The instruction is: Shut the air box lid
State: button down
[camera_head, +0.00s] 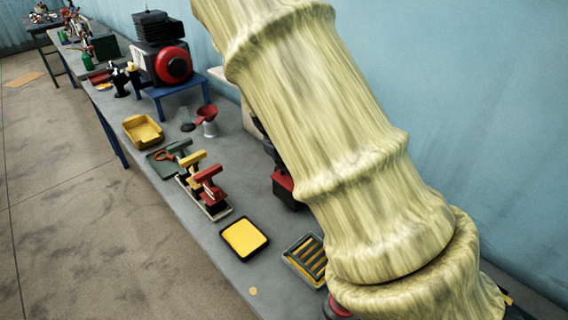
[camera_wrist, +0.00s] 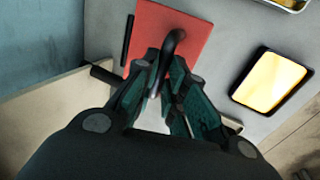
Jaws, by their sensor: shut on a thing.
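In the wrist view, a flat red panel (camera_wrist: 190,35), which looks like the air box lid, lies ahead of my gripper (camera_wrist: 165,78). A dark curved handle (camera_wrist: 174,45) stands out in front of it. My gripper's dark green fingers are closed together at the handle's lower end and appear to hold it. The lid's angle and any gap under it cannot be told. In the head view, my pale arm covers the gripper. A black and red object (camera_head: 285,188) beside the arm may be part of the air box, but it is partly hidden.
A black-rimmed yellow tray (camera_head: 245,238) lies on the grey bench (camera_head: 205,240); it also shows in the wrist view (camera_wrist: 270,80). A slotted tray (camera_head: 306,258) is close to my arm. Red and yellow-handled tools (camera_head: 207,185) stand left. The blue wall (camera_head: 470,100) bounds the right.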

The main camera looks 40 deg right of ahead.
jog(key=shift+s+a+f, duration=0.25)
jog(key=shift+a+f, duration=0.15)
jog(key=shift+f, duration=0.1)
jog(key=c, duration=1.5)
grip_release()
jog(key=shift+w+a, duration=0.1)
jog(key=shift+o, duration=0.2)
jog(key=shift+w, duration=0.15)
jog(key=shift+r, duration=0.1)
jog(key=shift+d+r, duration=0.1)
jog(key=shift+d, duration=0.15)
jog(key=shift+r, duration=0.1)
jog(key=shift+a+r, duration=0.15)
jog(key=shift+r, duration=0.1)
jog(key=v, duration=1.1)
